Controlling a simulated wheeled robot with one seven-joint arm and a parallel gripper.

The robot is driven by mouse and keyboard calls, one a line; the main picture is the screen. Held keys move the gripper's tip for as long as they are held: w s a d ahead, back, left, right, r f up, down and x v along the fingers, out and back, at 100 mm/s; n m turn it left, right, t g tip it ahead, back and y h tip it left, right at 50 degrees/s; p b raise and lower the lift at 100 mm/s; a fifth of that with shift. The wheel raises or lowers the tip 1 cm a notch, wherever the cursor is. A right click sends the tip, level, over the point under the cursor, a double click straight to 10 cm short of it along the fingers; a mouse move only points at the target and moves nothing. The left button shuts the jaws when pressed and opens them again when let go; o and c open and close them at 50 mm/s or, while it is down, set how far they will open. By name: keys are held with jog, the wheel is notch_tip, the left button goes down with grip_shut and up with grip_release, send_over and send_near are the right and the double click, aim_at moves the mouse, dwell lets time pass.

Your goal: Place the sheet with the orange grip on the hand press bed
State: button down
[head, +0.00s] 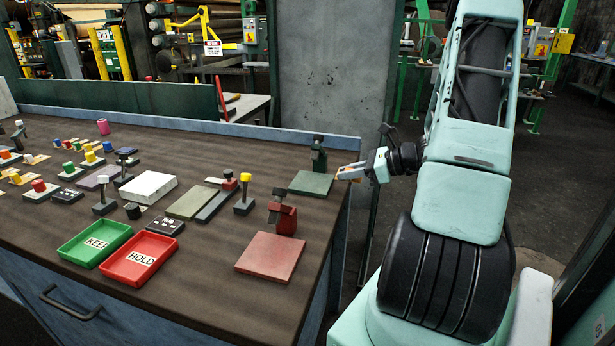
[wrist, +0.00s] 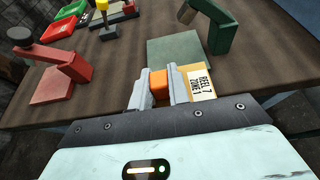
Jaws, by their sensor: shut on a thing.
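My gripper (head: 354,172) is shut on the orange grip (wrist: 159,86) of a tan sheet (wrist: 203,86), whose label reads "REEL 7 ZONE 1". In the wrist view the grip sits between both fingers (wrist: 160,75); the fingers hide part of the sheet. In the head view the gripper is at the table's right edge, just right of a green press (head: 319,158) with a flat green bed (head: 311,183). That bed (wrist: 180,50) lies beyond the fingers in the wrist view and looks bare. A red press (head: 285,216) with a bare red bed (head: 270,256) stands nearer the front.
A green KEEP tray (head: 78,258) and a red HOLD tray (head: 120,274) sit at the table front. Several other sheets and knobbed blocks crowd the left. A white block (head: 148,187) lies mid-table. The tabletop between the two presses is mostly clear.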

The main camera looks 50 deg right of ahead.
send_over(309, 186)
jog(key=s, duration=0.1)
jog(key=shift+s+d+p, duration=0.1)
jog(key=shift+d+p, duration=0.25)
jog(key=shift+p, duration=0.1)
jog(key=f, duration=0.1)
jog(key=w+f, duration=0.1)
jog(key=f, duration=0.1)
jog(key=shift+w+a+f, duration=0.1)
jog(key=shift+a, duration=0.1)
jog(key=shift+f, duration=0.2)
jog(key=shift+f, duration=0.15)
jog(key=c, duration=1.3)
grip_release()
jog(key=shift+c, duration=0.2)
